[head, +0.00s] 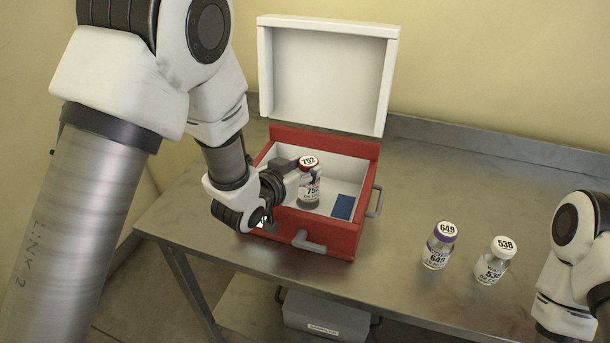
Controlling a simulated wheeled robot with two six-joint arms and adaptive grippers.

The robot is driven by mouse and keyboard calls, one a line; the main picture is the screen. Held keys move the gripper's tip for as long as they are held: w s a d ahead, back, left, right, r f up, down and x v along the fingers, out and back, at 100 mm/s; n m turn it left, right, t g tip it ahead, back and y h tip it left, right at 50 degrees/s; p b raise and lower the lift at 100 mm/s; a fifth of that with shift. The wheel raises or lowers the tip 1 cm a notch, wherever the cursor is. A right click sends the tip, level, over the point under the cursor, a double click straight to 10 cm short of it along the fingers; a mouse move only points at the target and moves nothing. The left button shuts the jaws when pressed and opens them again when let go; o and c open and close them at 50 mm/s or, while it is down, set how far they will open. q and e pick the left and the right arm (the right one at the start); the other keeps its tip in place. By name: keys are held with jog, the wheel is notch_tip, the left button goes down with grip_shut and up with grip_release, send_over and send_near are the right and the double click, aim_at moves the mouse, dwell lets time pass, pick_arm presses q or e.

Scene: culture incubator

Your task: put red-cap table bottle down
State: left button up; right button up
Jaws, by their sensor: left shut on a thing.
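The red-cap bottle (310,188), labelled 752, is upright within the walls of the open red box (331,233). My left gripper (300,182) reaches in over the box's left side and is shut on the bottle. I cannot tell whether the bottle's base touches the box floor. A dark blue block or pad (343,207) is in the box, to the right of the bottle. My right gripper is not visible; only part of that arm shows at the right edge.
A purple-cap bottle (438,247), labelled 649, and a white-cap bottle (493,261), labelled 538, stand on the metal table (408,185) right of the box. The white lid (328,75) stands open behind. A grey case (325,318) is below the table.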

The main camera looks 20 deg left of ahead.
pick_arm(q)
jog(key=shift+w+f, duration=0.2)
jog(key=shift+f, duration=0.8)
jog(key=shift+s+a+r, duration=0.1)
jog(key=shift+s+r, duration=0.05)
jog(key=shift+s, duration=0.1)
jog(key=o, duration=1.3)
jog(key=shift+w+f, duration=0.15)
jog(key=shift+f, duration=0.1)
